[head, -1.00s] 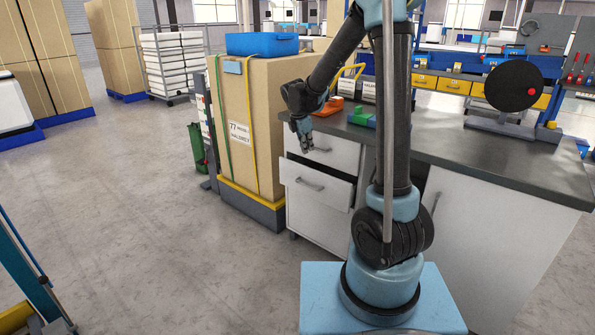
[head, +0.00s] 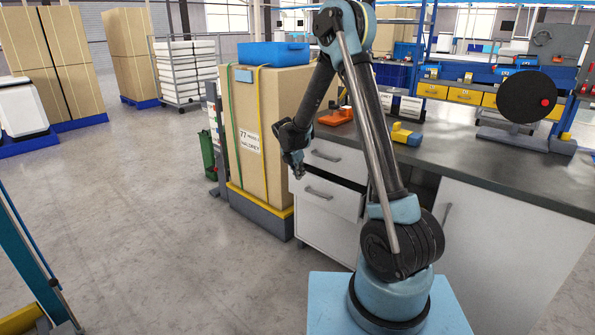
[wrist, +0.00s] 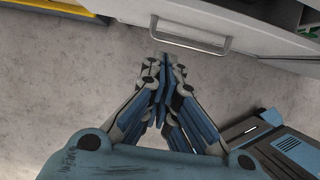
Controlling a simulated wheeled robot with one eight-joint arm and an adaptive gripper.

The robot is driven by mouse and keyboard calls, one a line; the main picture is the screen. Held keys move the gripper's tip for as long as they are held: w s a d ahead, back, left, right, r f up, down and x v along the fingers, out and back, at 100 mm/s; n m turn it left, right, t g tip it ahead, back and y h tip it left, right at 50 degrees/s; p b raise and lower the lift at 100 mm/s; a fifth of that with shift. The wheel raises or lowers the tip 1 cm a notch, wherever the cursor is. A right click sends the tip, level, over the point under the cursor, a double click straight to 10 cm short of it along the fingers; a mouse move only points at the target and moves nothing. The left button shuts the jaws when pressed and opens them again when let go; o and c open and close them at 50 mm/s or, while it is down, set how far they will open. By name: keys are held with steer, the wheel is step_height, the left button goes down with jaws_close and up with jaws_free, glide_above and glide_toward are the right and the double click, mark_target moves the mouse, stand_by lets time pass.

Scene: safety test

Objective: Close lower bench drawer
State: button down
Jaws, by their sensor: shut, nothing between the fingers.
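The lower bench drawer (head: 326,206) has a white front with a bar handle (head: 318,193). It stands out from the cabinet, with a dark gap behind its front. The upper drawer (head: 336,156) above it looks shut. My gripper (head: 298,173) is shut and empty, pointing down near the upper left of the lower drawer's front. In the wrist view, my shut fingers (wrist: 165,63) are just short of a drawer front (wrist: 238,20) and its handle (wrist: 190,44). Contact with the drawer cannot be made out.
A strapped carton (head: 270,130) on a grey and yellow base stands left of the bench. The dark bench top (head: 470,165) carries a black reel (head: 525,95) and small coloured parts. Open concrete floor (head: 170,220) lies to the left.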

glide_toward(307, 190)
step_height(307, 190, down, 2)
steer(key=shift+w+d, duration=1.25)
steer(key=shift+w, duration=0.3)
